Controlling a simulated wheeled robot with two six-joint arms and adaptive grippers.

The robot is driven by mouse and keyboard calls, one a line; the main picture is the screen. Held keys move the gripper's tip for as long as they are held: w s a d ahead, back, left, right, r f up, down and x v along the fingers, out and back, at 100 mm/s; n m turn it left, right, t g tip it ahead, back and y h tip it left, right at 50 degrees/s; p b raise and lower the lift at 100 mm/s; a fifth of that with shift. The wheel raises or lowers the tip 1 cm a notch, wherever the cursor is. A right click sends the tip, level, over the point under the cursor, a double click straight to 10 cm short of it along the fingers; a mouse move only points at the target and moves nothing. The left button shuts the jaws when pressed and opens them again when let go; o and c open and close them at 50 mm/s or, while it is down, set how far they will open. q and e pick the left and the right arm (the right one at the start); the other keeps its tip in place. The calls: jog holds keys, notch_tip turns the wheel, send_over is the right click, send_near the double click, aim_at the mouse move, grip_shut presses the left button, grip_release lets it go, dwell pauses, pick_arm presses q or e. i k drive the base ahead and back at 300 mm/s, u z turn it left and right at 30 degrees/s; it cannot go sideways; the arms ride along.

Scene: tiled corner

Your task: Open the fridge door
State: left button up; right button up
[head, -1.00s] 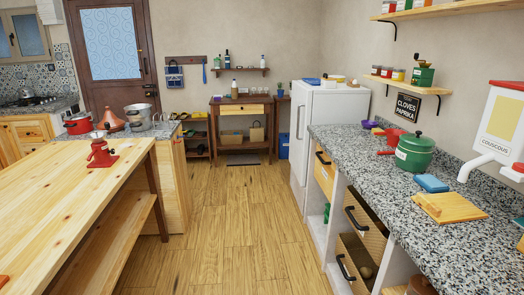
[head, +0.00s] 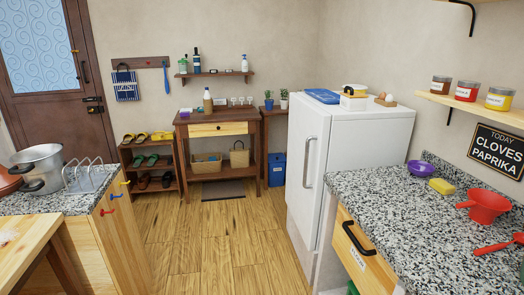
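The white fridge (head: 365,130) stands in the middle right of the head view, against the back wall and beside the granite counter. Its door (head: 308,170) faces left and looks closed. A long vertical grey handle (head: 309,162) is on the door. The fridge's lower right side is hidden by the counter. Neither of my grippers is in view.
The granite counter (head: 400,205) with a drawer unit (head: 362,258) is at right. At left stand a wooden table (head: 22,240) and a granite-topped cabinet (head: 115,235). The wooden floor (head: 215,250) between them is clear. A side table (head: 217,135) stands at the back.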

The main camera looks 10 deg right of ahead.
aim_at(309, 129)
jog(key=i, duration=2.05)
jog(key=z, duration=1.15)
